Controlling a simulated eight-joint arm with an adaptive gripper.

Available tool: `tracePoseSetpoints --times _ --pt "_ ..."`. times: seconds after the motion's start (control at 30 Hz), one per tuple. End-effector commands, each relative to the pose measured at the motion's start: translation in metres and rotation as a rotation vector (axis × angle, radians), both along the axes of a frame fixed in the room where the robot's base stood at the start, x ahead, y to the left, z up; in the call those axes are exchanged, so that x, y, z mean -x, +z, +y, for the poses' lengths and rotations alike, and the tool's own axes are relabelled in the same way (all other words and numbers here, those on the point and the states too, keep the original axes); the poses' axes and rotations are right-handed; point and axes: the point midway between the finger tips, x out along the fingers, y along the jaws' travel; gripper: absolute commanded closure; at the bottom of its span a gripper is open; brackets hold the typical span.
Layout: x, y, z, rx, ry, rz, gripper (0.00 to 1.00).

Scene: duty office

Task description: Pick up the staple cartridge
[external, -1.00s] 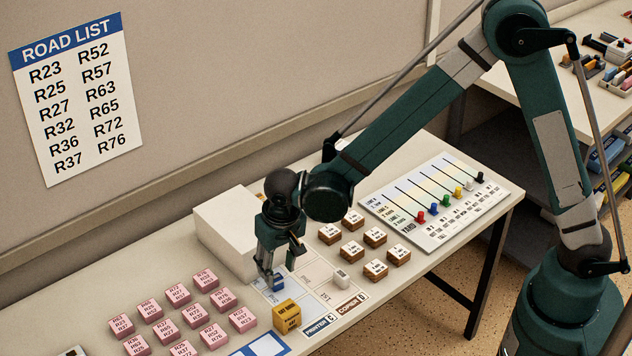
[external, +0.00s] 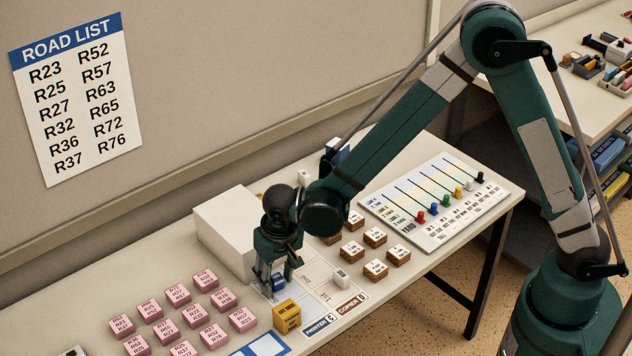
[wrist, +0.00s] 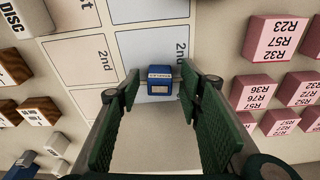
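A small blue block (external: 278,287) with a pale label stands on the printed grid, in front of the large white box; its lettering is too small to read, so I cannot confirm that it is the staple cartridge. It also shows in the wrist view (wrist: 160,82), between the tips of my two green fingers. My gripper (wrist: 160,88) is open, with a narrow gap on each side of the block. In the external view my gripper (external: 277,275) points down and partly hides the block.
A yellow box (external: 287,316) stands just in front of the block. The large white box (external: 224,232) is close behind my gripper. Pink blocks (external: 194,316) lie to the left, brown tiles (external: 375,237) and a small white block (external: 341,276) to the right.

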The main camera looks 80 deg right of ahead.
Motion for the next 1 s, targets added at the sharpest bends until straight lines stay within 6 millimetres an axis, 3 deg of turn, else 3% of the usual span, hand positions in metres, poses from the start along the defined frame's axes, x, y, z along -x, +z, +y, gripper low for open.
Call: tracePoseSetpoints --times 0.4,0.63,1.0 --pt "0.0002 0.0004 0.0001 0.0 0.0 0.0 0.63" --pt "0.0002 0.0004 0.0001 0.0 0.0 0.0 0.91" --pt "0.0002 0.0015 0.0001 0.0 0.0 0.0 0.92"
